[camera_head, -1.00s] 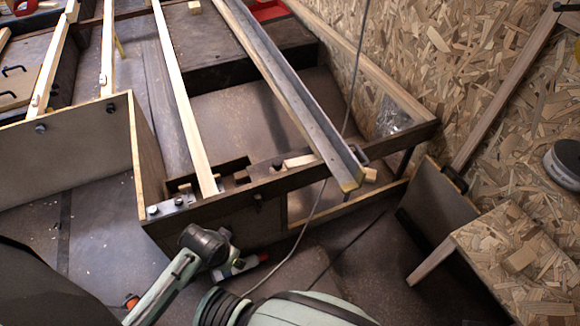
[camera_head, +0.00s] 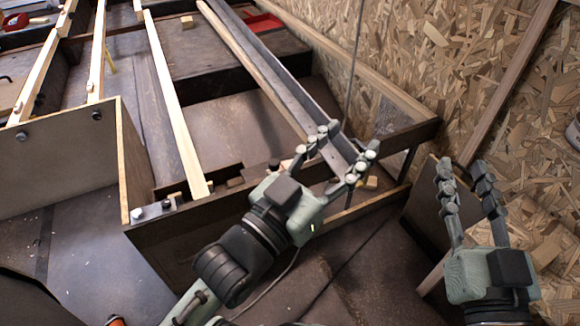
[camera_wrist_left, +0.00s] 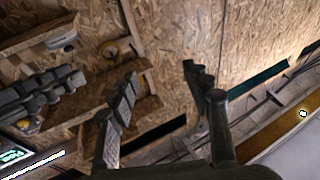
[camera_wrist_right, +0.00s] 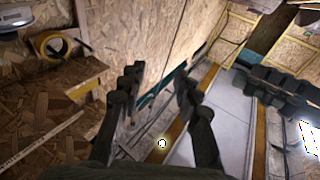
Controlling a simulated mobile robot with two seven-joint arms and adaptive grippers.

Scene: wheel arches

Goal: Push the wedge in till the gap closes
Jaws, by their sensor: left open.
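The dark crossbeam (camera_head: 228,203) carries the ends of a pale batten (camera_head: 176,115) and a grey metal channel (camera_head: 287,68). A small pale block (camera_head: 235,182) sits in its notched top, and another pale block (camera_head: 370,183) lies by the channel's end. I cannot tell for sure which piece is the wedge; the gap is not clearly visible. My left gripper (camera_head: 340,152) is open over the channel's end, its fingers apart, hiding part of the crossbeam. Whether it touches anything is unclear. My right gripper (camera_head: 464,172) is open and empty, to the right of the frame.
A chipboard wall (camera_head: 450,70) rises along the right. A brown panel (camera_head: 70,160) stands at the left, with bolts in it. Bolts and a plate (camera_head: 160,209) sit on the crossbeam's left end. A cable (camera_head: 356,60) hangs down behind the channel.

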